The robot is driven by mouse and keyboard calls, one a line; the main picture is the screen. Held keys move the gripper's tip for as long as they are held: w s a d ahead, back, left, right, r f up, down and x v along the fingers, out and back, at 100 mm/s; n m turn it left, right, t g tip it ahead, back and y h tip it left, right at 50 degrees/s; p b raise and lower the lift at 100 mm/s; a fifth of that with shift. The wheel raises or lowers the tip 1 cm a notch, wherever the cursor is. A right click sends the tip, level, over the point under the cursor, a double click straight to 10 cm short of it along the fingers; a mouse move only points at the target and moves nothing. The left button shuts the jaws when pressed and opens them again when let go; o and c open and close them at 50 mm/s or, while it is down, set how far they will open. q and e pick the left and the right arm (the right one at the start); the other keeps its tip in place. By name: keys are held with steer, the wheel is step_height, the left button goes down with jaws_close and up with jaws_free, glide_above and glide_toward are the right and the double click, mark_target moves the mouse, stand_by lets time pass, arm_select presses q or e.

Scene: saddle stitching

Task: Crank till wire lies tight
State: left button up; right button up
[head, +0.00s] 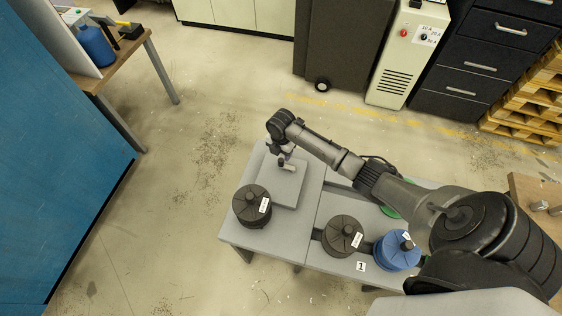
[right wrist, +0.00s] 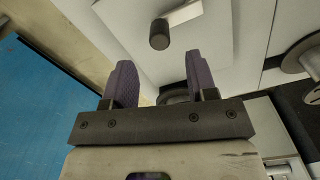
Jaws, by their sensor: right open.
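A crank with a pale arm and a dark cylindrical knob (right wrist: 160,34) shows just beyond my right fingertips in the right wrist view. In the head view the crank (head: 288,165) is at the far end of a raised grey plate (head: 283,188), partly hidden by my wrist. My right gripper (right wrist: 160,72) is open, its two purple ribbed fingers apart and empty. The knob lies ahead of the gap, not between the fingers. Spools stand on the grey bench: a dark one (head: 252,206), another dark one (head: 343,236) and a blue one (head: 397,250). I cannot make out the wire. My left gripper is not in view.
A green round thing (head: 390,211) is partly hidden under my right arm. A blue panel (head: 70,150) fills the left, beside a wooden-topped table (head: 120,66). Cabinets and wooden pallets (head: 530,95) stand at the back. Floor left of the bench is clear.

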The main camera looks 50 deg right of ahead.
mark_target(281, 160)
steer(key=shift+f+b, duration=0.4)
steer(key=shift+f, duration=3.15)
steer(key=shift+c, duration=1.3)
steer(key=c, duration=0.7)
steer(key=shift+o, duration=0.2)
